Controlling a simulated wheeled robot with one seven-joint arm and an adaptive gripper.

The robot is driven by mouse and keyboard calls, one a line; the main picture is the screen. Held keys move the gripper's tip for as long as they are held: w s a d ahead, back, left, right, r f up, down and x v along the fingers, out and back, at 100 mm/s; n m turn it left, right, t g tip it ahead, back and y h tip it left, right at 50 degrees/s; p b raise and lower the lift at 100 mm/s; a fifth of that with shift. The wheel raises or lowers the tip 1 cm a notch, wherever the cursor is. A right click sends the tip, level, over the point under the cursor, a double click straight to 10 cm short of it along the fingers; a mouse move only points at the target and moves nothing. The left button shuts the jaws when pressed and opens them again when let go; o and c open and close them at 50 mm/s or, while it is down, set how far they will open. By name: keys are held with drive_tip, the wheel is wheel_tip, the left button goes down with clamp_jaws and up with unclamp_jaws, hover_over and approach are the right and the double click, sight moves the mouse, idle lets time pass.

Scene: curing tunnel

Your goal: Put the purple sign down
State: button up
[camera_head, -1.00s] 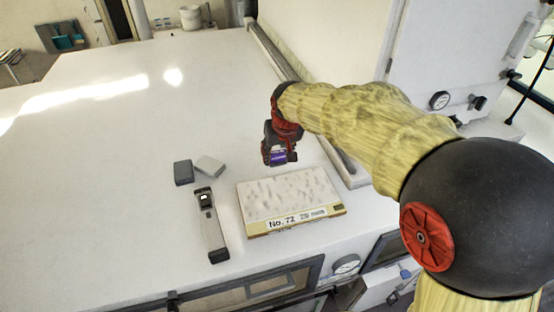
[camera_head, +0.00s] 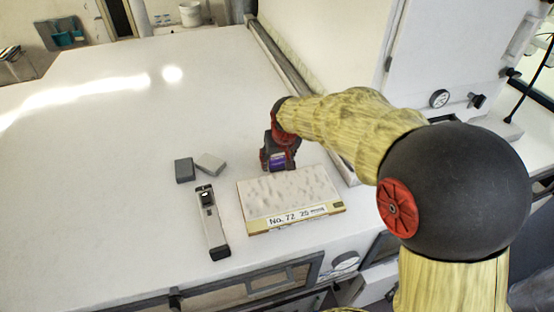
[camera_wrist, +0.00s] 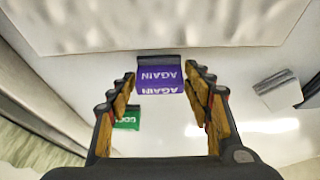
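The purple sign (camera_wrist: 160,77) reads "AGAIN" and has a dark strip along its top edge in the wrist view. My gripper (camera_wrist: 160,72) has its two wood-coloured fingers on either side of it, with the fingertips at the sign's side edges, so it looks held. In the head view the purple sign (camera_head: 277,161) shows small at the end of my gripper (camera_head: 276,158), just behind the pale tile. Whether its lower edge touches the white table top (camera_head: 120,190) cannot be told.
A green sign (camera_wrist: 127,119) stands behind my left finger, partly hidden. The pale textured tile (camera_head: 290,190) labelled "No. 72" lies in front. Two grey blocks (camera_head: 184,170) and a handheld device (camera_head: 212,222) lie to the left. The far left of the table is clear.

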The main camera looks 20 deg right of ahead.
drive_tip(key=shift+o, duration=0.9)
drive_tip(key=shift+r, duration=0.6)
drive_tip(key=b+v, duration=0.1)
drive_tip(key=v, duration=1)
drive_tip(key=s+t, duration=0.1)
drive_tip(key=s, duration=2.5)
drive_tip(key=shift+f, duration=0.1)
